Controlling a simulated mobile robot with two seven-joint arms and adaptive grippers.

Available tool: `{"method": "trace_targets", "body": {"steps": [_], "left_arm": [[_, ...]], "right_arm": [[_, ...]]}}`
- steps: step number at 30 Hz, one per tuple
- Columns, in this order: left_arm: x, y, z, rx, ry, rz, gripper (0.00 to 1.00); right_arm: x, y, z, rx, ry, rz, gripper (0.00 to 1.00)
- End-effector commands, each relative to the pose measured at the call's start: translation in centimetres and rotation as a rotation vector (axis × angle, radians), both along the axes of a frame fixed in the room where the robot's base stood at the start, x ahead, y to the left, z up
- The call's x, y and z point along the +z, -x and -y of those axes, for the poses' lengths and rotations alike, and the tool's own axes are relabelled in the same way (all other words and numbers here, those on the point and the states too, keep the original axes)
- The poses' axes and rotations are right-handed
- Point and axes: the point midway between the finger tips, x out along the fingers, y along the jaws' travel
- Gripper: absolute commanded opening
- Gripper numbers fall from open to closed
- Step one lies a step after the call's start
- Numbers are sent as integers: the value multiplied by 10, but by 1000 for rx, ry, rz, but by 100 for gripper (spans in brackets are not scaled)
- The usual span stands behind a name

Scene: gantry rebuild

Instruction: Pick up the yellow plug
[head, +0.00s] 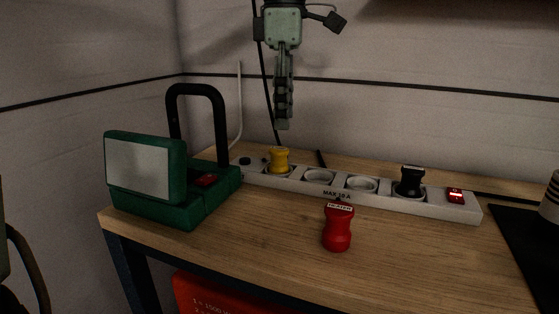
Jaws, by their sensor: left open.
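The yellow plug (279,160) stands upright in a socket near the left end of the white power strip (400,202). My left gripper (283,122) hangs from the top of the head view with its fingers pointing down. It is above the yellow plug in the picture, apart from it, and holds nothing I can see. Its fingers show nearly edge-on, so the gap between them is hidden. My right gripper is not in view.
A black plug (411,181) sits further right in the strip, near a red switch (455,195). A red plug (337,227) stands on the wooden table (270,235) in front. A green work lamp (160,180) with a black handle stands at left. A dark mat (525,245) lies at right.

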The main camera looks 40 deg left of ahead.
Motion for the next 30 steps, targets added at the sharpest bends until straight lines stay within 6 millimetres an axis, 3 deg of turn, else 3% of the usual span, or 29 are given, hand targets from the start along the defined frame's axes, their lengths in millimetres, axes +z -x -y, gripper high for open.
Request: {"method": "trace_targets", "body": {"steps": [12, 21, 30], "left_arm": [[-56, 5, -4, 0, 1, -3, 55], [-62, 5, -4, 1, 1, 0, 55], [-62, 5, -4, 1, 1, 0, 20]], "right_arm": [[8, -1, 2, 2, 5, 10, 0], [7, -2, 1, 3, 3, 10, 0], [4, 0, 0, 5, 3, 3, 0]]}}
